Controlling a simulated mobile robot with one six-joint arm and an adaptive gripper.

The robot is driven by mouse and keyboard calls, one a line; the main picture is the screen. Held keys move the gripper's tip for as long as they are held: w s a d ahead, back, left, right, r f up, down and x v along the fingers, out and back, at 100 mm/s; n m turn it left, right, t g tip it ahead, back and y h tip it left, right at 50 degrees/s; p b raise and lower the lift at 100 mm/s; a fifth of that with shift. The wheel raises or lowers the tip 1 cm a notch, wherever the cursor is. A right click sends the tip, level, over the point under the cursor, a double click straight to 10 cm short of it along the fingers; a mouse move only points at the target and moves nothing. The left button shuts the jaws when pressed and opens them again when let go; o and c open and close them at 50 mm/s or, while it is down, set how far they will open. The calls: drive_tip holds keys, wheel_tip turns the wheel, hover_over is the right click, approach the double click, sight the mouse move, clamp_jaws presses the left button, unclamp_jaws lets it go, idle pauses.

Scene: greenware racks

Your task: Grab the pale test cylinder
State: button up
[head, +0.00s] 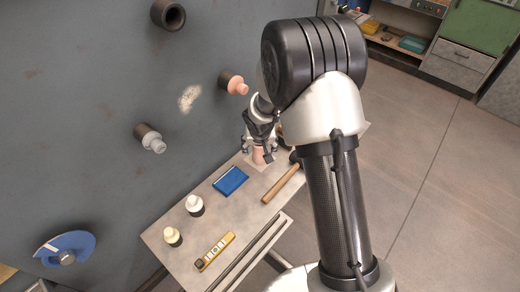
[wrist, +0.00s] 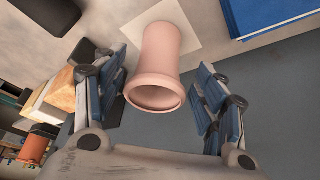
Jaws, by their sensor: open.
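The pale pink test cylinder (head: 259,157) stands on a white square at the far end of the workbench, partly hidden by my gripper (head: 259,148) in the head view. In the wrist view the cylinder (wrist: 162,55) shows whole, with a flared, hollow rim facing the camera. My open gripper (wrist: 157,85) has one blue-padded finger on each side of it. Gaps show between both fingers and the cylinder, so it is not gripped.
A blue book (head: 230,181) and a wooden-handled hammer (head: 281,183) lie near the cylinder. A wall with pegs, one holding a salmon plug (head: 235,85), runs alongside.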

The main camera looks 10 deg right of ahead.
drive_tip(key=x, duration=0.4)
drive_tip(key=shift+r+b, duration=0.1)
drive_tip(key=shift+b, duration=0.2)
drive_tip(key=shift+c, duration=0.5)
drive_tip(key=shift+r, duration=0.1)
drive_tip(key=c, duration=1.1)
